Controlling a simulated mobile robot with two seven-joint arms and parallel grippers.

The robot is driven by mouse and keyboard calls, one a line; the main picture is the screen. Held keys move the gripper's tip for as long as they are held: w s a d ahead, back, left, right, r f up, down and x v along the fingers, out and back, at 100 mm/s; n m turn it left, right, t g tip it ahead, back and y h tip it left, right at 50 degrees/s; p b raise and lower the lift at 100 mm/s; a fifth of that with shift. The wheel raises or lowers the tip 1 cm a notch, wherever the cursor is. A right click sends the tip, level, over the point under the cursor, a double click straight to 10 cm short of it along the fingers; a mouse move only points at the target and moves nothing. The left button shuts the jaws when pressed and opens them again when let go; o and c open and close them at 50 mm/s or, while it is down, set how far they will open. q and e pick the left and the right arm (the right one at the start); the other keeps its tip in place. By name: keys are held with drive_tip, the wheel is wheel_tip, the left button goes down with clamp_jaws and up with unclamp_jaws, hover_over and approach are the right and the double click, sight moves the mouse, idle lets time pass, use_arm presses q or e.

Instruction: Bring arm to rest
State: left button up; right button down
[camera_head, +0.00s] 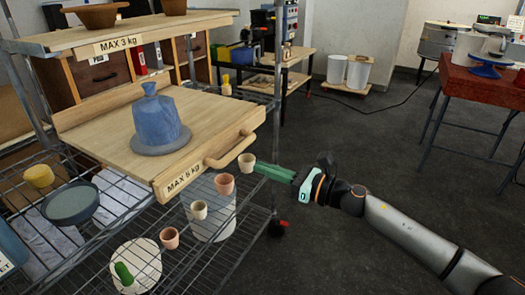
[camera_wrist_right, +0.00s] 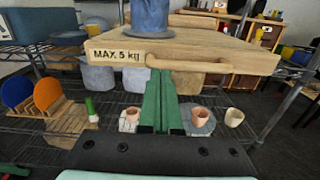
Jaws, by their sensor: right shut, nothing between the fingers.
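My right gripper (camera_head: 257,168) has green fingers and reaches in from the right, just in front of the handle (camera_head: 231,149) of a pulled-out wooden board labelled MAX 5 kg (camera_head: 185,175). Its fingers are together and empty. In the right wrist view the shut fingers (camera_wrist_right: 161,74) point at the board's front edge, below the handle (camera_wrist_right: 190,65); I cannot tell whether they touch it. A blue domed pot (camera_head: 158,118) stands upright on the board. My left gripper is not in view.
Small terracotta cups (camera_head: 224,184) stand below the board by the wire shelf (camera_head: 75,255). A white bucket (camera_head: 210,215) is behind them. A red table (camera_head: 480,85) stands at the right. The dark floor (camera_head: 340,130) between is open.

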drive_tip(key=s+d+f+n+h, duration=0.3)
drive_tip(key=s+f+n+h, duration=0.1)
drive_tip(key=s+f+n, duration=0.6)
drive_tip(key=s+d+f+n+h, duration=0.3)
drive_tip(key=s+f+n+h, duration=0.1)
drive_tip(key=s+f+n, duration=0.55)
drive_tip(key=s+d+f+n+h, duration=0.3)
drive_tip(key=s+f+n+h, duration=0.1)
drive_tip(key=s+f+n, duration=0.55)
use_arm(q)
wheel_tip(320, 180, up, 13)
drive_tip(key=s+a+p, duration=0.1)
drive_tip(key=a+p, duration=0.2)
drive_tip(key=p, duration=1.5)
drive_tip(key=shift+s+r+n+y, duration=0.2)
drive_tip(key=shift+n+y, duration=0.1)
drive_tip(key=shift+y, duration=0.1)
use_arm(e)
wheel_tip(320, 180, up, 13)
drive_tip(key=s+d+m, duration=0.1)
drive_tip(key=s+d, duration=0.1)
drive_tip(key=shift+s+d+m+g+h, duration=0.3)
drive_tip(key=shift+s+d+m, duration=0.05)
drive_tip(key=shift+s+m, duration=0.05)
